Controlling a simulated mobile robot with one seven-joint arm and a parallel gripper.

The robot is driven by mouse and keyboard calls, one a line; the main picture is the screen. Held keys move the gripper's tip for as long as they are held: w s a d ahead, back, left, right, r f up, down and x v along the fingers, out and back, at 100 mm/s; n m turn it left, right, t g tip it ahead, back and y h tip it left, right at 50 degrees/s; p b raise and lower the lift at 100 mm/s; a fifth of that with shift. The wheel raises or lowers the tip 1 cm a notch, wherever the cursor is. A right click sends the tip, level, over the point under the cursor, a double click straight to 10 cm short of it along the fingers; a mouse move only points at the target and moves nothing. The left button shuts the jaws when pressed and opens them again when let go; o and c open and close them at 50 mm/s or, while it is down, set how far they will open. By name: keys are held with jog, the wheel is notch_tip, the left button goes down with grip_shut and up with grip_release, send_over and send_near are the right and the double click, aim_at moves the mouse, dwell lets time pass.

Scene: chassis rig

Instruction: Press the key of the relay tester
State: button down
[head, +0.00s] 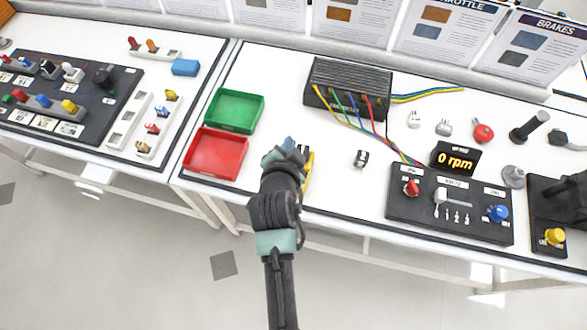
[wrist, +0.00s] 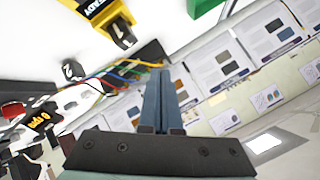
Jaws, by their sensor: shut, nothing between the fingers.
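The relay tester is a yellow and black device (wrist: 95,15) at the top of the wrist view, with a label reading "READY". A small dark block marked "1" (wrist: 122,38) shows at its end; I cannot tell how it sits there. In the head view only a yellow edge of the tester (head: 309,168) shows, beside my gripper (head: 284,150), which covers the rest. The tester's key cannot be made out in either view. My gripper is shut and empty; its two blue-grey fingers (wrist: 166,78) lie together in the wrist view. Contact with the tester cannot be told.
A green tray (head: 260,113) and a red tray (head: 242,154) lie left of my gripper. A small block marked "2" (head: 361,159) lies to the right on bare white table. A black box with coloured wires (head: 348,72) stands behind. A control panel (head: 456,221) stands farther right.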

jog(key=s+g+p, duration=0.1)
jog(key=s+p, duration=0.1)
jog(key=p, duration=0.1)
jog(key=s+m+g+p, duration=0.1)
jog(key=s+p, duration=0.2)
jog(key=shift+d+r, duration=0.1)
jog(key=shift+d, duration=0.1)
notch_tip(320, 180, down, 9)
jog(key=b, duration=0.7)
jog(key=shift+r+b, duration=0.1)
jog(key=shift+b, duration=0.3)
dwell(1.5)
jog(key=shift+f+b, duration=0.35)
jog(key=shift+f, duration=0.05)
